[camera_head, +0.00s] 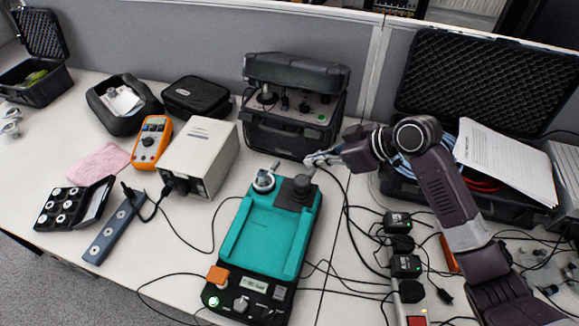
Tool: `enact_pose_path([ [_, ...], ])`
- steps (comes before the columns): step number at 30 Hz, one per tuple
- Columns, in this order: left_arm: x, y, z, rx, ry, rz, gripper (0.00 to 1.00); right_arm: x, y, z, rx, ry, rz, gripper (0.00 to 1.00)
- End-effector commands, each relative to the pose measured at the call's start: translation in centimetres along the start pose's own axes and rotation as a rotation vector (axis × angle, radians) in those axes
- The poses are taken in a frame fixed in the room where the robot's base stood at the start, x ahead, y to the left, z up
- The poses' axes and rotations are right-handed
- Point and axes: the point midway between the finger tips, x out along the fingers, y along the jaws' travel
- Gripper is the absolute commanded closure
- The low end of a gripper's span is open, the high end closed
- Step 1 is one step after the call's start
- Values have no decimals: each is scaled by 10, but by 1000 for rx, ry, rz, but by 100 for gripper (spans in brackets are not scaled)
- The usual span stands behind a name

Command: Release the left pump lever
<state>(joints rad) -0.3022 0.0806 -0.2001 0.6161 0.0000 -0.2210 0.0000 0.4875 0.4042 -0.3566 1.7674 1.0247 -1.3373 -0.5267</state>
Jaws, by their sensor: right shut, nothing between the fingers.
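A teal and black device (265,243) lies on the table in the middle. At its far end, on the left, is a round metal fitting (263,182) with a short lever-like piece (274,168) tilted up to the right. Beside it on the right is a black block (294,192) with a small metal piece on top. I cannot tell which part is the left pump lever. My right gripper (309,161) is shut and empty, just above and behind the black block, right of the fitting. Contact is unclear. My left gripper is out of view.
An open black instrument case (295,72) stands right behind my right gripper. A beige box (199,152) and an orange multimeter (151,140) are at left. Power adapters (405,266) and cables lie at right. A large open case (485,82) stands at back right.

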Motion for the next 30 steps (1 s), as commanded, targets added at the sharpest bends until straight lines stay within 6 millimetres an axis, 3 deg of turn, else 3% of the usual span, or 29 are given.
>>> enact_pose_path([
  [11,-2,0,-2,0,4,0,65,6,-1,-1,1,1,-2,100],
  [24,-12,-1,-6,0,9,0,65,78,-1,-1,2,0,-1,100],
  [30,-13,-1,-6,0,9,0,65,96,0,-1,0,0,0,100],
])
